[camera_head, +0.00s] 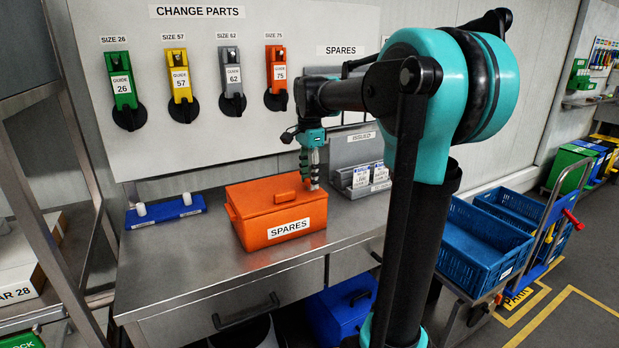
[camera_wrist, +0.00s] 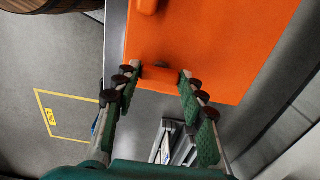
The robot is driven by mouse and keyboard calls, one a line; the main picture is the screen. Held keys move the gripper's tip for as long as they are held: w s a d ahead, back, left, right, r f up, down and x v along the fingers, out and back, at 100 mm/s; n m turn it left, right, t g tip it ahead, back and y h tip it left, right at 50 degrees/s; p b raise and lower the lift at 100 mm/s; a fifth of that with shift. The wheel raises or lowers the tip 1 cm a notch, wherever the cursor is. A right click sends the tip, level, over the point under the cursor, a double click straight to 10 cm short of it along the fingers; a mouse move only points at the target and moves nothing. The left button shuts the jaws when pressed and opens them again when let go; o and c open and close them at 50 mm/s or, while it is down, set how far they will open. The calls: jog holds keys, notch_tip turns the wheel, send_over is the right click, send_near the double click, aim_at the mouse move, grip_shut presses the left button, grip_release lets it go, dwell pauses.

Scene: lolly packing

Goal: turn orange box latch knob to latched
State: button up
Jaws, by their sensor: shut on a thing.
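My gripper (camera_head: 312,184) points down at the box's right end.
A grey ISSUED holder (camera_head: 352,155) with white cards stands just behind and right of the box. A blue rack (camera_head: 165,212) with white pegs lies to the left. The bench front (camera_head: 185,270) is clear. Blue crates (camera_head: 485,245) stand right of my arm.

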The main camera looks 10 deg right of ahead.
jog(key=shift+n, duration=0.3)
jog(key=n, duration=1.3)
jog(key=shift+n, duration=2.1)
jog(key=o, duration=1.2)
jog(key=shift+c, duration=0.2)
